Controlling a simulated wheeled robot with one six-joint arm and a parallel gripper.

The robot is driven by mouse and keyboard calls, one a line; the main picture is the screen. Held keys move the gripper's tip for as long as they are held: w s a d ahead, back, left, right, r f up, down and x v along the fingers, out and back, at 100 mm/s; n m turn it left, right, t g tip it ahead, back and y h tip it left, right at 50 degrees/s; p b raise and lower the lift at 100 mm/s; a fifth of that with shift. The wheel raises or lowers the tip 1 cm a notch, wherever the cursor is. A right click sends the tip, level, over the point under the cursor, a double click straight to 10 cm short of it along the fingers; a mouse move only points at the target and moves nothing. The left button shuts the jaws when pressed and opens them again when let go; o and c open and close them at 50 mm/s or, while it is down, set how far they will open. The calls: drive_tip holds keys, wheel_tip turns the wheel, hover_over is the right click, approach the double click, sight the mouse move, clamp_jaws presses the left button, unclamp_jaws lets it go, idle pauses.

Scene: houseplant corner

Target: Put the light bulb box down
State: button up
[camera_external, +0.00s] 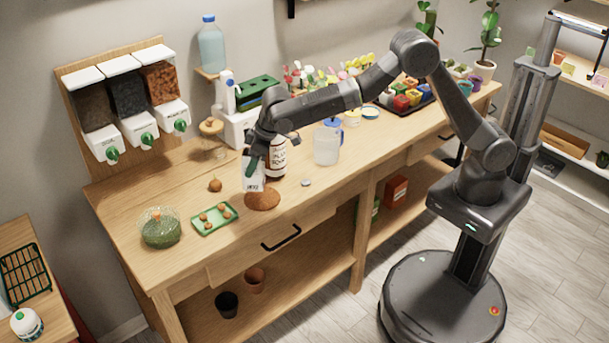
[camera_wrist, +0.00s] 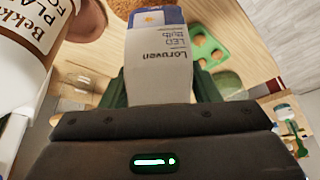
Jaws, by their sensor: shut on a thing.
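The light bulb box (camera_wrist: 158,68) is white with a blue end and printed lettering, and it fills the middle of the wrist view. My gripper (camera_wrist: 160,92) has its green fingers on both sides of the box and is shut on it. In the external view my gripper (camera_external: 252,166) points down over the wooden bench (camera_external: 330,186), with the box (camera_external: 253,184) between its fingers. The box is close behind a round brown mat (camera_external: 263,201). I cannot tell whether the box touches the bench or the mat.
A brown and white plant food bottle (camera_external: 276,160) stands right beside my gripper. A green tray (camera_external: 214,219) with small brown balls and a glass bowl (camera_external: 160,228) are to the left. A clear pitcher (camera_external: 327,146) stands to the right. The bench front has some bare wood.

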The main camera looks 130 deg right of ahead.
sight(254, 178)
drive_tip(key=shift+f+p, duration=0.55)
drive_tip(key=shift+f, duration=2.75)
drive_tip(key=shift+f, duration=0.1)
drive_tip(key=o, duration=1)
drive_tip(key=shift+r, duration=0.2)
drive_tip(key=b+v, duration=0.2)
drive_tip(key=v, duration=1)
drive_tip(key=shift+f, duration=0.1)
